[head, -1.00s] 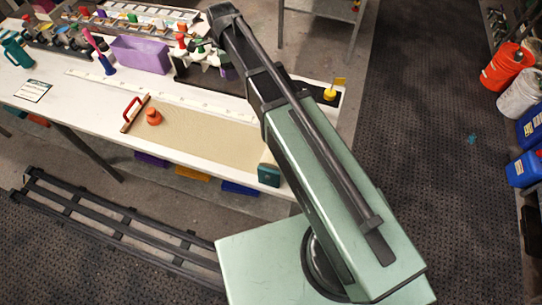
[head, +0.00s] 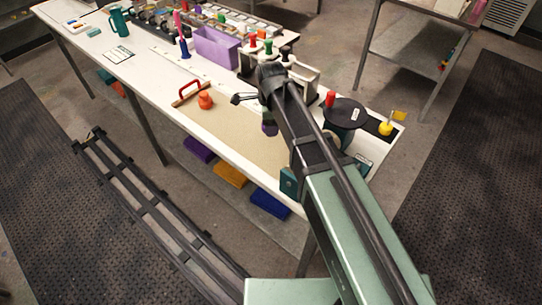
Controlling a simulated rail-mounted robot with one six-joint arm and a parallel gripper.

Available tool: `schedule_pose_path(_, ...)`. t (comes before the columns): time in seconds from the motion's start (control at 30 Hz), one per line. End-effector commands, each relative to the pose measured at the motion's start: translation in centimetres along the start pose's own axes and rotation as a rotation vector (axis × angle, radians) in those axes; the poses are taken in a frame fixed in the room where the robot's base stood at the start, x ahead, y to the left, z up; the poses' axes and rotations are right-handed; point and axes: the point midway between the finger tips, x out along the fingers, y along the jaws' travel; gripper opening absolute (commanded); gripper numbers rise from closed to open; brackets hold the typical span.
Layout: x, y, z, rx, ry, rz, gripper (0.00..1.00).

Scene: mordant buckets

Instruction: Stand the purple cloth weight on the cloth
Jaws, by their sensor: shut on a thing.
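The cloth (head: 225,127) is a beige sheet lying flat along the near side of the white bench. The purple cloth weight (head: 270,127) shows partly at the left edge of my arm, over the right part of the cloth. My gripper (head: 267,113) is shut on it, but the fingers are mostly hidden by my wrist. I cannot tell whether the weight touches the cloth. An orange-red weight (head: 205,101) stands on the cloth's left end.
A red-handled bar (head: 188,93) lies at the cloth's left end and a teal block (head: 289,183) at its right. A purple bin (head: 216,47) and a rack with coloured-topped items (head: 300,75) stand behind. A black round-topped item (head: 345,111) stands right of my arm.

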Motion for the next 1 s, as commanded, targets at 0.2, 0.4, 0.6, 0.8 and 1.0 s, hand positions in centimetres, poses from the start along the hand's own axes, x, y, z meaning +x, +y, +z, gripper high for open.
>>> schedule_pose_path(0.2, 4.6, 0.0, 0.0, 0.0, 0.0, 0.0, 0.18)
schedule_pose_path(0.4, 6.0, 0.0, 0.0, 0.0, 0.0, 0.0, 0.18)
schedule_pose_path(0.6, 8.9, 0.0, 0.0, 0.0, 0.0, 0.0, 0.18)
schedule_pose_path(0.8, 8.4, 0.0, 0.0, 0.0, 0.0, 0.0, 0.18)
schedule_pose_path(1.0, 8.7, 0.0, 0.0, 0.0, 0.0, 0.0, 0.65)
